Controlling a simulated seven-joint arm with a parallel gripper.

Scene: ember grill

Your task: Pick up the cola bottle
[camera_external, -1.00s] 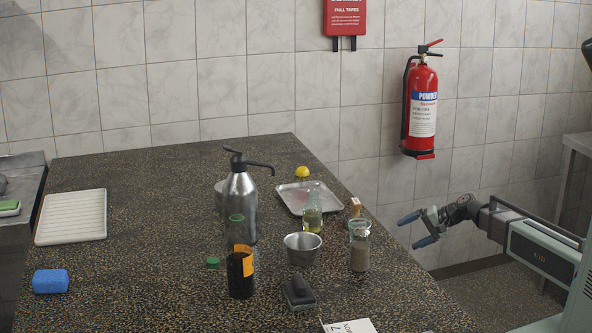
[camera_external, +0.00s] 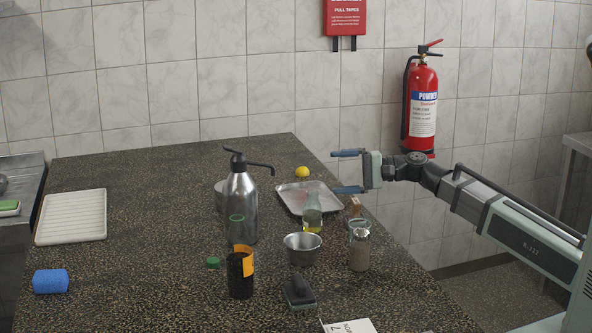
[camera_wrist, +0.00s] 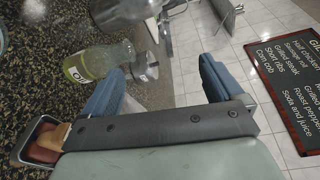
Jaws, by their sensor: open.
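The likely cola bottle (camera_external: 240,276) is a dark bottle with an orange label, standing upright near the front middle of the counter in the external view. My gripper (camera_external: 347,172) is open and empty. It is raised above the right edge of the counter, to the right of and well apart from the bottle. Its two blue fingers also show in the wrist view (camera_wrist: 158,80), spread apart with nothing between them.
A metal pump dispenser (camera_external: 240,205) stands behind the dark bottle. An oil bottle (camera_external: 312,212), a metal bowl (camera_external: 302,249) and a jar (camera_external: 359,250) stand between it and my gripper. A metal tray (camera_external: 290,199) lies behind. The counter's left middle is clear.

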